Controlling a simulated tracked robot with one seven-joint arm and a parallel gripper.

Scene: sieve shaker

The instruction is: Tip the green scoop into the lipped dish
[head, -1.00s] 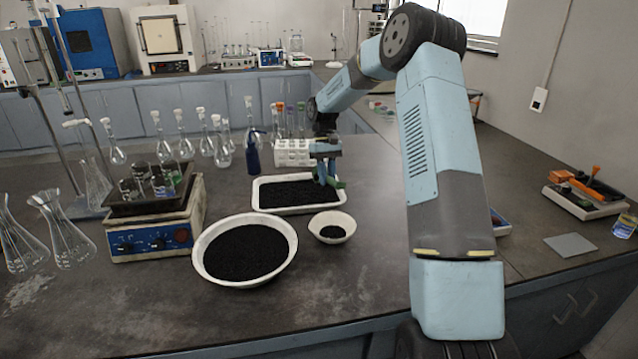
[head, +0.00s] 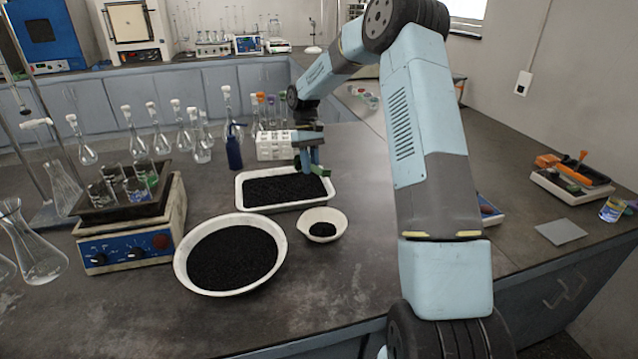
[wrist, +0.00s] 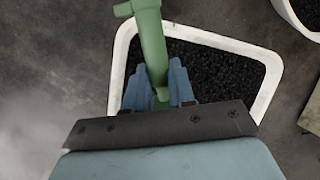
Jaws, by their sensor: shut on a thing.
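My gripper (head: 311,167) is shut on the green scoop (wrist: 150,45), above the right end of a white rectangular tray (head: 240,190) of black grains. In the wrist view, the scoop's green shaft stands between the blue fingers, with the tray (wrist: 120,60) behind it. Whether the scoop holds grains is not visible. A small white bowl (head: 335,218) with a little dark material at its bottom sits just in front of the tray. A large round white dish (head: 185,270) of black grains is to its left. I cannot tell for certain which one is the lipped dish.
A hotplate (head: 130,240) with small glass vessels stands at left, near several flasks. A dark blue bottle (head: 234,150) and a white tube rack (head: 275,145) are behind the tray. The bench right of the small bowl is clear up to my arm.

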